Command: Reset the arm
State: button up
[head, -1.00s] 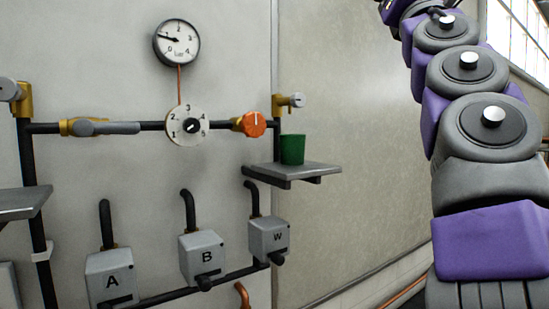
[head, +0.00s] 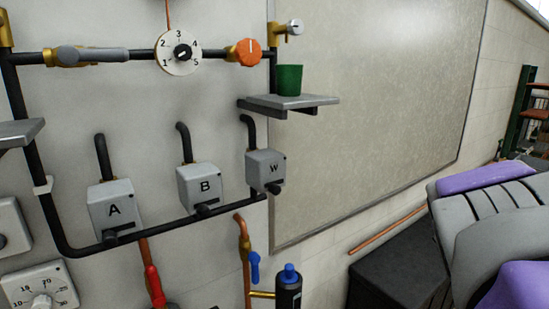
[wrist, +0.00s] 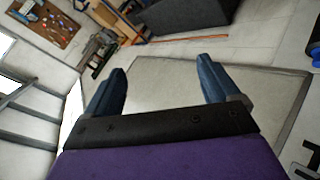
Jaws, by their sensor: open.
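My arm shows at the lower right of the head view as purple and grey links, but its gripper is outside that view. In the wrist view my gripper (wrist: 163,88) has its two dark blue fingers wide apart with nothing between them. A pale panel and floor or wall surfaces show beyond the fingers. I cannot tell how far the fingers are from them.
A green cup (head: 290,79) stands on a small grey shelf (head: 310,101). Left are an orange knob (head: 248,52), a numbered dial (head: 179,52) and grey boxes A (head: 112,208), B (head: 200,186) and W (head: 265,171). A dark box (head: 395,280) stands low right.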

jog(key=s+a+f+m+g+y, duration=0.1)
jog(key=s+a+f+g+y, duration=0.1)
jog(key=s+a+f, duration=0.55)
jog(key=s+a+f+g+y, duration=0.3)
jog(key=s+a+f, duration=0.15)
jog(key=f, duration=0.55)
jog(key=s+a+f+g+y, duration=0.1)
jog(key=s+a+f+g, duration=0.1)
jog(key=s+a+f, duration=0.2)
jog(key=s+a+f+g+y, duration=0.1)
jog(key=s+a+f, duration=0.3)
jog(key=s, duration=0.4)
jog(key=shift+s+a+f+g, duration=0.25)
jog(key=shift+s+g, duration=0.05)
jog(key=shift+g, duration=0.2)
